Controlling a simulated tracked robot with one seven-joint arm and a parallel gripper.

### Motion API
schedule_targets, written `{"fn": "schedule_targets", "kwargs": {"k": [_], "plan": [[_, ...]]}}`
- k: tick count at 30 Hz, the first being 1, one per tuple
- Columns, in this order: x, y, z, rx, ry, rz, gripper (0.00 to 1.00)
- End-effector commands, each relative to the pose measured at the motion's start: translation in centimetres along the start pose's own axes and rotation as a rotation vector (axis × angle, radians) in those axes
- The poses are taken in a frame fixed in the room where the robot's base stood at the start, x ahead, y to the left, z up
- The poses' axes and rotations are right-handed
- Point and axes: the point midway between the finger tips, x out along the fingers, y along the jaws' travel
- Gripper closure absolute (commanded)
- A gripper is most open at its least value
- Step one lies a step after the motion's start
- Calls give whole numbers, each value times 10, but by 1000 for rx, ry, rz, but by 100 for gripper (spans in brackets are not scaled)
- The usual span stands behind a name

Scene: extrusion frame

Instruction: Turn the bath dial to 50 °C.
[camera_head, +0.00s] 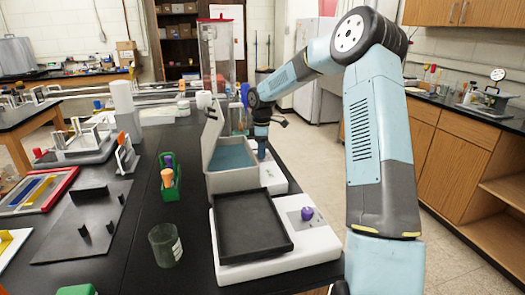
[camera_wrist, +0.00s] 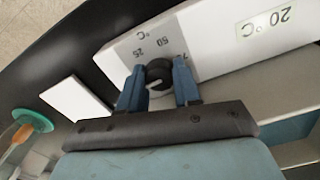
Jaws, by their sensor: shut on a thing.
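The grey bath (camera_head: 226,181) stands on the black bench with its lid raised and blue liquid inside. My gripper (camera_head: 262,152) is low at the right side of the bath, over its white panel. In the wrist view the black dial (camera_wrist: 158,74) sits between the two blue fingers of my gripper (camera_wrist: 159,80), which are shut on it. The scale around the dial appears upside down, with 25, 50 and 75 marks. A white pointer line shows on the dial, but I cannot tell its exact reading.
A white device with a black tray (camera_head: 250,228) and purple knob (camera_head: 307,213) stands in front of the bath. A glass beaker (camera_head: 165,245) and a green rack (camera_head: 170,186) stand to the left. Open floor lies right of the bench.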

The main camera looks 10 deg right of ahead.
Motion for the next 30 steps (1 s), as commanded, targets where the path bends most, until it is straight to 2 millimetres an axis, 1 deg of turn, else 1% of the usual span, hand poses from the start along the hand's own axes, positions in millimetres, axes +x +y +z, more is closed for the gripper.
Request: {"fn": "schedule_targets", "kwargs": {"k": [7,11,30], "plan": [[-1,1,1,61,-4,5,98],[-2,1,0,138,-3,5,98],[-2,2,0,724,0,7,98]]}}
